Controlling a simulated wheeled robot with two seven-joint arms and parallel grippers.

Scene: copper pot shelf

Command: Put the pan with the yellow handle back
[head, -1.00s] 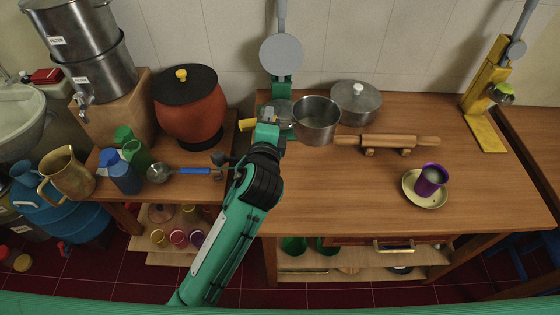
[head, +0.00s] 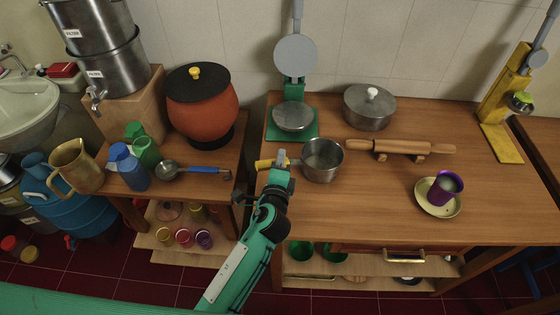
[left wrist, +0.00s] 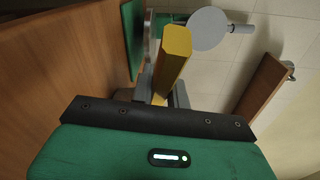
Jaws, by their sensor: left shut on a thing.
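The grey metal pan (head: 322,162) has a yellow handle (head: 264,165) that points left. My left gripper (head: 281,159) is shut on this handle, with the handle's end sticking out to the left of the fingers. The pan is upright, near the left front part of the table, in front of the green press. I cannot tell whether its base touches the table. In the left wrist view the yellow handle (left wrist: 173,58) stands up between my fingers, and the pan's bowl is mostly hidden. My right gripper is not in view.
A green press with round grey plates (head: 294,116) stands behind the pan. A lidded pot (head: 369,108) is at the back, and a rolling pin (head: 402,147) lies right of the pan. A purple cup (head: 445,189) sits on a saucer. The table's front middle (head: 350,215) is clear.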

